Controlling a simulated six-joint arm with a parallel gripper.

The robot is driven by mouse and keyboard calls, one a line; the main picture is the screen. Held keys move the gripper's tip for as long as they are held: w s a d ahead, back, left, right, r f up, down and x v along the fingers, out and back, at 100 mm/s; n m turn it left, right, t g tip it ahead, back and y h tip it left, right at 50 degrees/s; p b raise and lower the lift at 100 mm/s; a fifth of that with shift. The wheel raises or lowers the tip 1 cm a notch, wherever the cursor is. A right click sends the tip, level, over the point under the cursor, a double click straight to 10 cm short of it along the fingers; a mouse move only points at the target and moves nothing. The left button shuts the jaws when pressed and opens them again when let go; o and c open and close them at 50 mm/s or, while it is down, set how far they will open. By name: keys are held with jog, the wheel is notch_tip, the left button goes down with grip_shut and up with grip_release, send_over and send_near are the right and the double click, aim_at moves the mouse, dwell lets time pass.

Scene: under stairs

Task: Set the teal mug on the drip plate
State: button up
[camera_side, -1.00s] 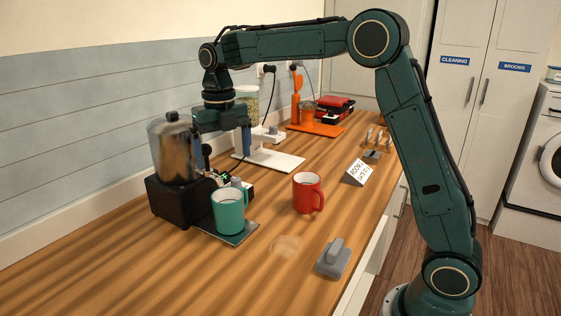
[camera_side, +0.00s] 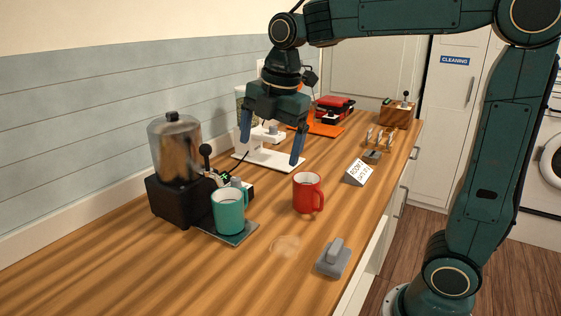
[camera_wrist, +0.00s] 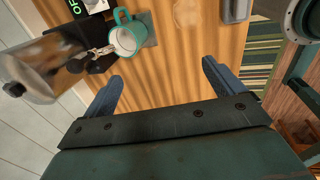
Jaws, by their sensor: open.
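In the wrist view the mug (camera_wrist: 127,37) shows at the upper left, over the plate (camera_wrist: 149,27). My gripper (camera_side: 270,150) is open and empty, raised above the counter behind the mug and apart from it. Its two blue fingers also show in the wrist view (camera_wrist: 163,82), with bare wood between and beyond them.
A red mug (camera_side: 307,193) stands right of the plate. A grey block with a handle (camera_side: 333,258) lies near the front edge, by a pale wet-looking patch (camera_side: 285,245). A white sign (camera_side: 360,172), a white-based device (camera_side: 268,158) and an orange-based device are farther back.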

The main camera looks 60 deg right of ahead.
jog(key=s+f+m+t, duration=0.1)
jog(key=s+f+m, duration=0.1)
jog(key=s+m, duration=0.6)
jog(key=s+f+m+t, duration=0.2)
jog(key=s+f+m, duration=0.1)
jog(key=s+m, duration=0.6)
jog(key=shift+s+a+f+m, duration=0.15)
jog(key=shift+s+a+m, duration=0.15)
jog(key=shift+m, duration=0.3)
